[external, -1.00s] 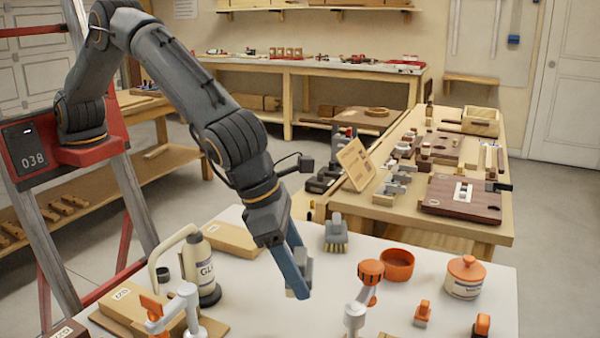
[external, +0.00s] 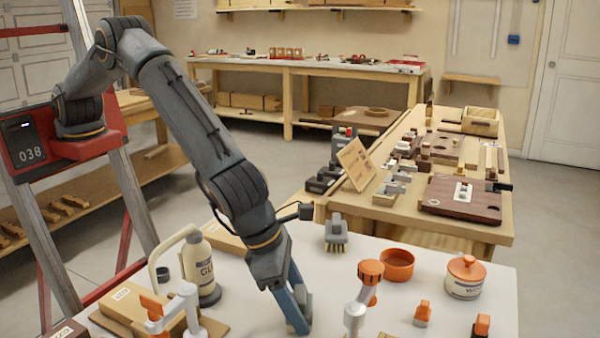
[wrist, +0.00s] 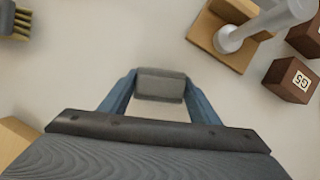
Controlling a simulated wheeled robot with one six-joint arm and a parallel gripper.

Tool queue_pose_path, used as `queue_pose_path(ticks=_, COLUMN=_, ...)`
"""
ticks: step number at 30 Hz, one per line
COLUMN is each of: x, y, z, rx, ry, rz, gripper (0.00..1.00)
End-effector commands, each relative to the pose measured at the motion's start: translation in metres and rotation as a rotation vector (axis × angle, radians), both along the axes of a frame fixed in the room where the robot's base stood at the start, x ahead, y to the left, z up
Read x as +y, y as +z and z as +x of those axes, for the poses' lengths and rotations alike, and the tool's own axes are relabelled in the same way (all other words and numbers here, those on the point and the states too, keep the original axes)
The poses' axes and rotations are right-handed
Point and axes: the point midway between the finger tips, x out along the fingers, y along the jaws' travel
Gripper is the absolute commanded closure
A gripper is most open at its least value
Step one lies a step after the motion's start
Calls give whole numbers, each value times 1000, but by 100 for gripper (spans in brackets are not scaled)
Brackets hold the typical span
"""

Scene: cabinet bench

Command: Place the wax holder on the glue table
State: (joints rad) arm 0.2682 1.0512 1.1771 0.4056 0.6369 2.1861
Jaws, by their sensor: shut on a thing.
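My gripper (external: 297,324) is shut on a small grey block (external: 305,306), which I take to be the wax holder. In the wrist view the block (wrist: 161,85) sits between the two blue fingers (wrist: 160,92). In the external view the fingers hide part of it. The gripper is low over the white table (external: 262,322), which carries a glue bottle (external: 202,268). I cannot tell whether the block touches the tabletop.
A grey brush (external: 336,234) stands behind the gripper. An orange-and-white tool (external: 358,310), an orange bowl (external: 397,265) and a jar with an orange lid (external: 465,278) stand to the right. A wooden box (external: 135,308) lies left. White tabletop shows around the gripper.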

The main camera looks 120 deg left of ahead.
Motion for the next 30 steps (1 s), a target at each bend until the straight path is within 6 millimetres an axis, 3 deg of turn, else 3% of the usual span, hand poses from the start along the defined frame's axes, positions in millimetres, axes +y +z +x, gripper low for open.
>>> queue_pose_path(ticks=1, x=0, y=-2, z=0, rx=0, ry=0, rz=0, gripper=70)
queue_pose_path(ticks=2, x=0, y=-3, z=0, rx=0, ry=0, rz=0, gripper=42)
queue_pose_path(ticks=5, x=0, y=-2, z=0, rx=0, ry=0, rz=0, gripper=25)
queue_pose_path(ticks=14, x=0, y=-1, z=0, rx=0, ry=0, rz=0, gripper=25)
queue_pose_path(ticks=19, x=-2, y=9, z=-2, rx=-1, ry=0, rz=0, gripper=25)
queue_pose_path(ticks=30, x=-12, y=70, z=-26, rx=-2, ry=-2, rz=-1, gripper=25)
